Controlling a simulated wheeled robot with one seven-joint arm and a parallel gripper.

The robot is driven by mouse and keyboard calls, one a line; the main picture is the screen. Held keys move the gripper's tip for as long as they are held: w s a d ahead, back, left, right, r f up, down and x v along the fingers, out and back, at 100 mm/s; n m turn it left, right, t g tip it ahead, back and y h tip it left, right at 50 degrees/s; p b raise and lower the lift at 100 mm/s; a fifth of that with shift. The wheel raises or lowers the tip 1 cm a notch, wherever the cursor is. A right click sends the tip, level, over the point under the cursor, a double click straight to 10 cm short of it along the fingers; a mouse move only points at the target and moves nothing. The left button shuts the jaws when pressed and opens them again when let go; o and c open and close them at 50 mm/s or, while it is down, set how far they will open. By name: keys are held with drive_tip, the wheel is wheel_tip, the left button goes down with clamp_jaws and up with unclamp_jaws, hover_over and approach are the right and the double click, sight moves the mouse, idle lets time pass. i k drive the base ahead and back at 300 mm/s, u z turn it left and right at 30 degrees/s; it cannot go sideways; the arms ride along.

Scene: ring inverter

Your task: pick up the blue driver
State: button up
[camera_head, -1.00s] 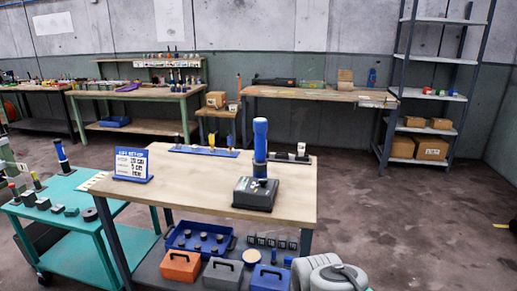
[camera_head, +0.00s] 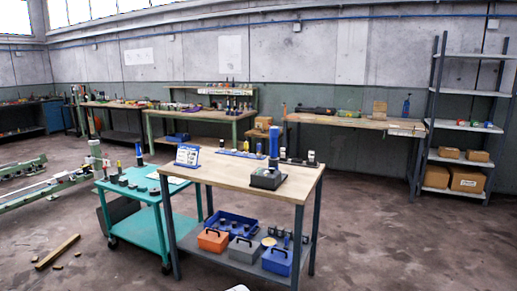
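Several blue-handled items are in view, and I cannot tell for sure which one is the blue driver. A tall blue-handled tool (camera_head: 274,143) stands upright on the wooden-topped table, at or just behind a dark grey box (camera_head: 268,179). Another blue-handled tool (camera_head: 139,151) stands on the teal cart (camera_head: 150,197). My gripper is not in view.
A wooden bar (camera_head: 57,252) lies on the floor at left. The floor at right (camera_head: 400,240) is clear.

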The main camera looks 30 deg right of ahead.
sight(274, 132)
drive_tip(key=u, duration=0.5)
drive_tip(key=i, duration=2)
drive_tip(key=z, duration=1.15)
drive_tip(key=i, duration=0.75)
drive_tip(key=z, duration=0.65)
